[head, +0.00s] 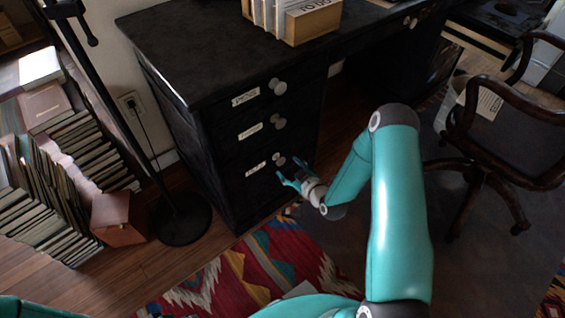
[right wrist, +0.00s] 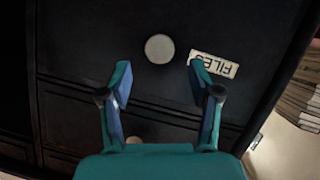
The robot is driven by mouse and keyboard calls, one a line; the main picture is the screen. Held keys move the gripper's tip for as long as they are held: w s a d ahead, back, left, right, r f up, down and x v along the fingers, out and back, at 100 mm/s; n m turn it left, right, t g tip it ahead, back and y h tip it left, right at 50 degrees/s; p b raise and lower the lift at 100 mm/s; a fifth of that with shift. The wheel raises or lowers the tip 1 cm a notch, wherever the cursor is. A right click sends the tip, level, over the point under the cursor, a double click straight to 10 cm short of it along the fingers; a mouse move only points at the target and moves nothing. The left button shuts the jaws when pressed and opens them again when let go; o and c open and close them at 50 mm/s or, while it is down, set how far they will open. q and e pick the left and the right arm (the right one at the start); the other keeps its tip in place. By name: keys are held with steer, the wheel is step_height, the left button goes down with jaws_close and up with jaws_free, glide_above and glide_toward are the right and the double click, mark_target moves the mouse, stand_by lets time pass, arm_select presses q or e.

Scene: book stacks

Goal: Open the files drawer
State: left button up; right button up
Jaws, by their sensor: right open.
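The black desk's lowest visible drawer (head: 262,185) is shut, with a pale label (head: 255,169) and a round knob (head: 279,160). In the right wrist view its label (right wrist: 214,65) reads FILES upside down, and the pale knob (right wrist: 160,48) shows just beyond the fingertips. My right gripper (head: 289,172) is open in front of this drawer. In its own view the gripper (right wrist: 160,68) has its fingers spread, the knob lined up with the gap and nothing held. Whether a finger touches the drawer I cannot tell. My left gripper is out of view.
Two more labelled drawers with knobs (head: 278,87) (head: 277,122) sit above, both shut. A floor lamp base (head: 183,219) and a brown box (head: 117,218) stand left of the desk. A wooden chair (head: 470,150) stands right. A patterned rug (head: 250,262) lies in front.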

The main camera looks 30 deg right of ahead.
mark_target(281, 162)
steer(key=b+x, duration=0.1)
steer(key=x, duration=0.5)
steer(key=shift+c, duration=0.3)
jaws_close()
